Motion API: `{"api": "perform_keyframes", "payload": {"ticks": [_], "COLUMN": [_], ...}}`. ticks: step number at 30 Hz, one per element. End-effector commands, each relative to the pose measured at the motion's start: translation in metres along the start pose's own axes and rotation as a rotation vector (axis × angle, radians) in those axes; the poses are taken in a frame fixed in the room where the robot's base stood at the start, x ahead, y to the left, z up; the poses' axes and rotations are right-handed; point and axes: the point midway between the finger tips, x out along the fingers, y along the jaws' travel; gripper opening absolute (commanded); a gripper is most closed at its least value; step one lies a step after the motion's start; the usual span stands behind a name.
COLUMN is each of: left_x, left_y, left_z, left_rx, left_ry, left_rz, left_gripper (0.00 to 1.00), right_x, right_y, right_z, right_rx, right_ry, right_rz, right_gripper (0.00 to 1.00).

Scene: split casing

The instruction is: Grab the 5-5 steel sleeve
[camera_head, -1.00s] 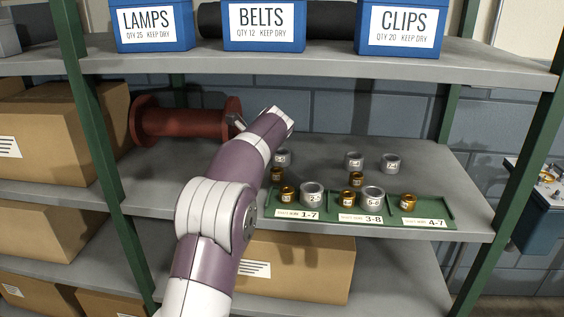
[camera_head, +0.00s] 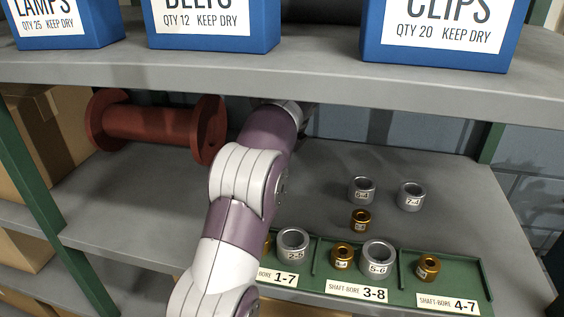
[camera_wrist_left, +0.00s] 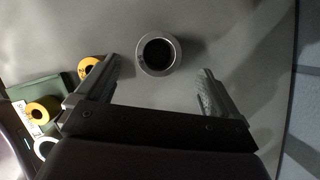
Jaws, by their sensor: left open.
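In the left wrist view a grey steel sleeve (camera_wrist_left: 143,64) stands upright on the shelf, its dark bore facing the camera. My left gripper (camera_wrist_left: 160,69) is open, with one finger on each side of the sleeve's near edge and gaps on both sides. No label shows on this sleeve there. In the head view my left arm hides it and most of the gripper. Two other steel sleeves, one at the middle back (camera_head: 361,191) and one at the right back (camera_head: 411,197), stand on the shelf; I cannot read their labels surely. My right gripper is not in view.
A green tray (camera_head: 462,280) at the shelf's front holds steel sleeves marked 2-5 (camera_head: 293,243) and 5-6 (camera_head: 377,257), plus brass bushings (camera_head: 428,267). A loose brass bushing (camera_wrist_left: 88,68) stands left of the gripper. A red spool (camera_head: 150,123) lies back left. The upper shelf (camera_head: 330,80) overhangs.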

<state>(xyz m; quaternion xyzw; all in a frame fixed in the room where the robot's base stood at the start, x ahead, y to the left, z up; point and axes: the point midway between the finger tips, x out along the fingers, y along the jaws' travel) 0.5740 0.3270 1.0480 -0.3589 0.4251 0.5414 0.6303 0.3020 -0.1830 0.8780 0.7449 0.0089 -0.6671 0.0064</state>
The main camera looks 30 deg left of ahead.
Motion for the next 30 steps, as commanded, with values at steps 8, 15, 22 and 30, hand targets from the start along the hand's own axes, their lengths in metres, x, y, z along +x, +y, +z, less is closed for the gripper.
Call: {"api": "perform_keyframes", "payload": {"ticks": [8, 15, 22, 30], "left_x": [0.044, 0.074, 0.074, 0.072], "left_y": [-0.002, -0.003, -0.004, -0.004], "left_z": [-0.003, -0.003, -0.002, -0.002], "left_rx": [0.000, -0.001, 0.000, 0.000], "left_ry": [0.001, 0.000, 0.000, -0.001], "left_rz": [0.004, 0.000, 0.000, -0.002], "left_gripper": [0.95, 0.95, 0.82, 0.12], "right_x": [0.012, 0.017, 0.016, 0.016], "right_y": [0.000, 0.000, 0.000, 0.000], "right_z": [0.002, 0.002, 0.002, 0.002], "right_rx": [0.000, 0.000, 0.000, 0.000], "right_ry": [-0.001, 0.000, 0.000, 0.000], "right_rz": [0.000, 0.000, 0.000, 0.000], "right_gripper": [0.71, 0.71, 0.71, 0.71]}}
